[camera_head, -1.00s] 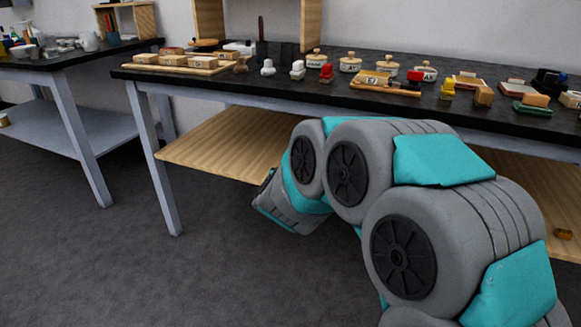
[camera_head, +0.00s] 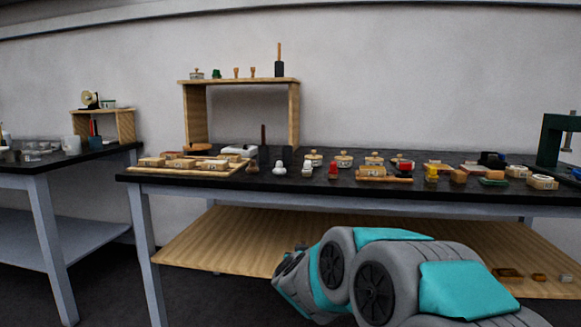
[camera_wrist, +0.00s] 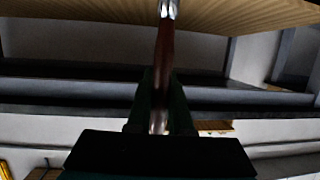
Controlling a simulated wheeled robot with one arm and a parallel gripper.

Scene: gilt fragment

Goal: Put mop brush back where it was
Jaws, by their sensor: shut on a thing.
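In the wrist view my gripper (camera_wrist: 160,122) is shut on a slim brown-handled tool, which I take to be the mop brush (camera_wrist: 165,50). A shiny metal part shows at its far end, at the top edge of the picture, and another pale shiny part lies between the dark fingers. Its bristles cannot be made out. In the head view my grey and teal arm is in front of the bench's lower shelf, and the gripper and brush are hidden there.
The black bench top (camera_head: 215,184) carries several jars, stamps and wooden blocks. A wooden riser (camera_head: 294,115) stands at the back left, with a dark holder (camera_head: 279,69) and upright stick on top. The wooden lower shelf (camera_head: 220,240) is mostly bare. A second table (camera_head: 40,168) stands left.

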